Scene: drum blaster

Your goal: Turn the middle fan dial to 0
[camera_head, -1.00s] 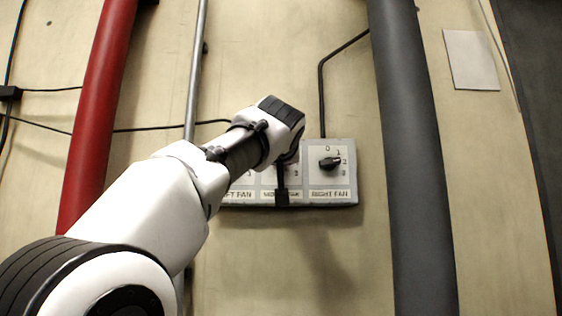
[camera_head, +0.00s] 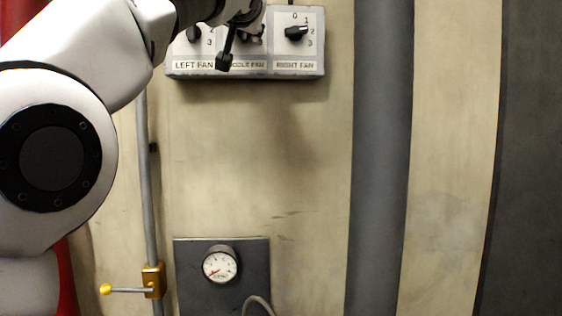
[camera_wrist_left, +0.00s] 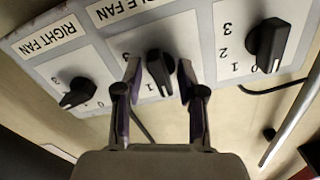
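The fan control panel (camera_head: 315,68) is a light grey box at the top of the head view, with left, middle and right fan dials. The middle fan dial (camera_wrist_left: 160,68) is a black knob; in the head view it is mostly hidden behind my left gripper (camera_head: 240,46). In the left wrist view, upside down, my left gripper (camera_wrist_left: 158,76) is open, with one finger on each side of the middle dial. I cannot tell whether the fingers touch it. A "1" shows beside this dial, but its exact setting is unclear. My right gripper is not in view.
The right fan dial (camera_head: 296,33) and left fan dial (camera_wrist_left: 268,45) flank the middle one closely. A thick grey pipe (camera_head: 382,160) runs right of the panel. Below are a pressure gauge (camera_head: 220,265) and a yellow valve (camera_head: 152,281). The wall between is clear.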

